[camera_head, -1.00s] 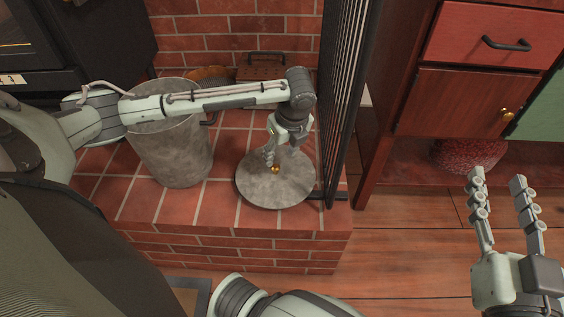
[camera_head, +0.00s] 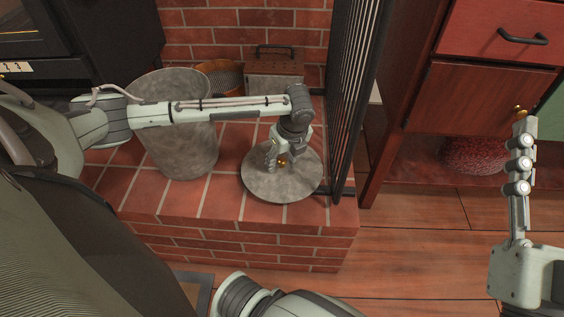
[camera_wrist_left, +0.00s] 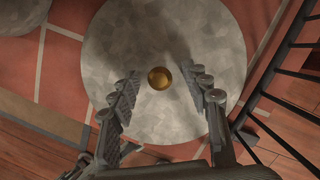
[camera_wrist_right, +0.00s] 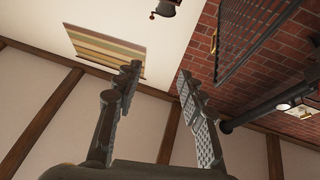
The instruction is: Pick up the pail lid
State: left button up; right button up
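The pail lid (camera_head: 262,186) is a round grey metal disc with a small brass knob (camera_head: 282,160). It lies on the brick hearth, right of the grey metal pail (camera_head: 183,150). My left gripper (camera_head: 276,162) is over the lid, close to the knob. In the left wrist view the lid (camera_wrist_left: 165,35) fills the middle, and the knob (camera_wrist_left: 159,78) sits between and just beyond the open fingertips (camera_wrist_left: 161,84). My right gripper (camera_head: 524,125) is raised at the right, away from the lid. The right wrist view shows its fingers (camera_wrist_right: 158,72) apart and empty.
A black fire screen (camera_head: 357,90) stands just right of the lid. A red-fronted cabinet (camera_head: 475,105) stands at the right.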

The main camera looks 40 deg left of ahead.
pick_arm(q)
grip_shut()
